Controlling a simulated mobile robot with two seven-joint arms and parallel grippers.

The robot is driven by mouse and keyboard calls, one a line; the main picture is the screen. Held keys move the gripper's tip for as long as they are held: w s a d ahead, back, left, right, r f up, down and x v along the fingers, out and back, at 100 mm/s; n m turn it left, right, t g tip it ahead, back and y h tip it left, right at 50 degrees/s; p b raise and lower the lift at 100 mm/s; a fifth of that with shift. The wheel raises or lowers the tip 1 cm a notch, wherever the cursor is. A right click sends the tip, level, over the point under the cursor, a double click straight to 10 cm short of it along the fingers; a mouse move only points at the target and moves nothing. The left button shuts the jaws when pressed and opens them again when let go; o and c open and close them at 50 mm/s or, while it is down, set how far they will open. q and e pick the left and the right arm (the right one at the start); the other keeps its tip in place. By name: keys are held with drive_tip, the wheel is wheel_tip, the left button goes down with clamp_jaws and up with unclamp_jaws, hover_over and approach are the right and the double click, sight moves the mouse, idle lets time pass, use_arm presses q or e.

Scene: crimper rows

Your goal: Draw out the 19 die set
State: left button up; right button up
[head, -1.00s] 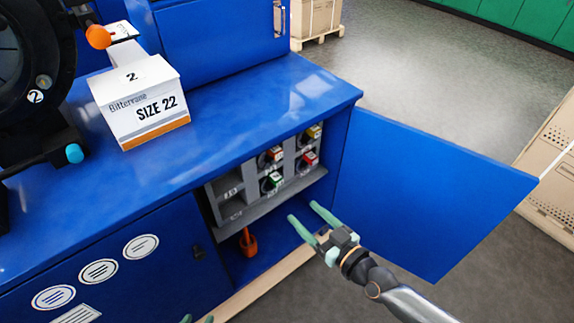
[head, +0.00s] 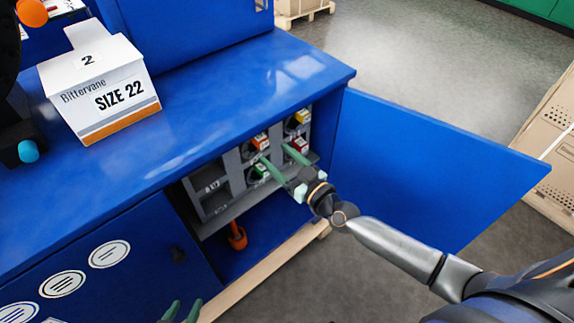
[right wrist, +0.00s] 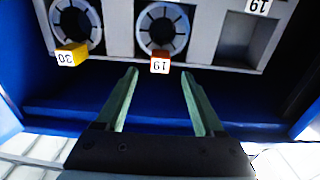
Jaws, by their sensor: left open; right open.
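The 19 die set (right wrist: 161,27) is a dark round piece with a red-orange tag, seated in a rack compartment. In the head view its tag (head: 260,142) shows in the upper row, middle column. My right gripper (head: 273,152) is open at the rack front. In the right wrist view its fingers (right wrist: 159,72) point at the 19 die set, one on each side of its tag, with nothing held. Whether they touch it, I cannot tell. My left gripper (head: 182,312) is open and empty at the bottom edge of the head view, only its fingertips showing.
A yellow-tagged 30 die set (right wrist: 75,25) sits beside the 19. An empty compartment (right wrist: 245,38) on the other side has a 19 label (right wrist: 258,6). The open blue door (head: 430,170) stands right of my right arm. A SIZE 22 box (head: 100,90) stands on the counter.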

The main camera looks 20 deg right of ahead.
sight(265, 144)
drive_tip(key=shift+b+x, duration=0.45)
drive_tip(key=shift+x, duration=2.8)
clamp_jaws()
